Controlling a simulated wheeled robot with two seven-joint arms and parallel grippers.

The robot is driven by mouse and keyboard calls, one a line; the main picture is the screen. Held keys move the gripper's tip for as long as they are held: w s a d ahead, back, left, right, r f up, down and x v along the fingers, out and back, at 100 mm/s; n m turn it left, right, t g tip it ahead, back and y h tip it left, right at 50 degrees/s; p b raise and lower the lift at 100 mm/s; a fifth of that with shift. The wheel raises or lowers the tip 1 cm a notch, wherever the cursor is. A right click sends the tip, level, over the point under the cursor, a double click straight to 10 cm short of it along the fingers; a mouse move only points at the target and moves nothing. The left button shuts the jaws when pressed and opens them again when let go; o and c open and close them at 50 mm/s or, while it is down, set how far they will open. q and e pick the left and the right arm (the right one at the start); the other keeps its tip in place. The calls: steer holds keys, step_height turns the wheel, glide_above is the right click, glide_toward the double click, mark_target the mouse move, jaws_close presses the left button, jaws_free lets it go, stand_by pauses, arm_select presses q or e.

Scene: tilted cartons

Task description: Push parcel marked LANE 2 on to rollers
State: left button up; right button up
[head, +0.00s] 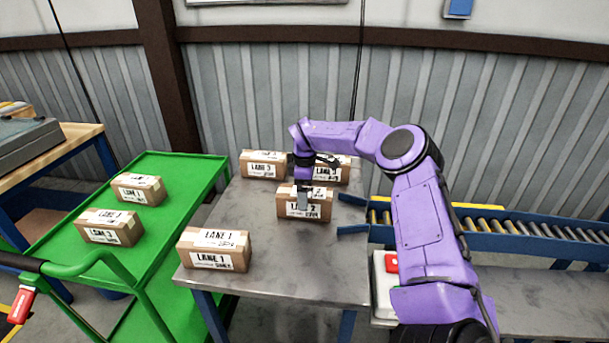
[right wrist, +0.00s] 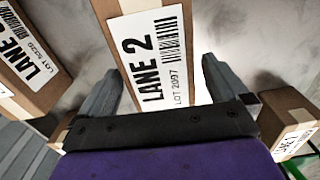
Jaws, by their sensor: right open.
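The parcel marked LANE 2 (head: 322,208) is a brown carton near the middle of the grey table (head: 300,273). Its label reads clearly in the right wrist view (right wrist: 150,55). In the right wrist view my right gripper (right wrist: 168,80) is open, with a finger toward each side of the parcel; contact cannot be told. The roller conveyor (head: 490,222) has blue rails and runs off right from the table's right edge. My left gripper is not in view.
Two cartons, one marked LANE 3 (head: 263,165) and one partly hidden (head: 335,170), stand behind. A LANE 1 carton (head: 214,250) stands at front left. A green cart (head: 165,215) holds two cartons. A red button (head: 391,262) sits right of the table.

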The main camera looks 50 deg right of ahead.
step_height(320, 180, up, 10)
steer(key=b, duration=0.1)
steer(key=shift+r+b, duration=0.25)
steer(key=shift+b, duration=0.1)
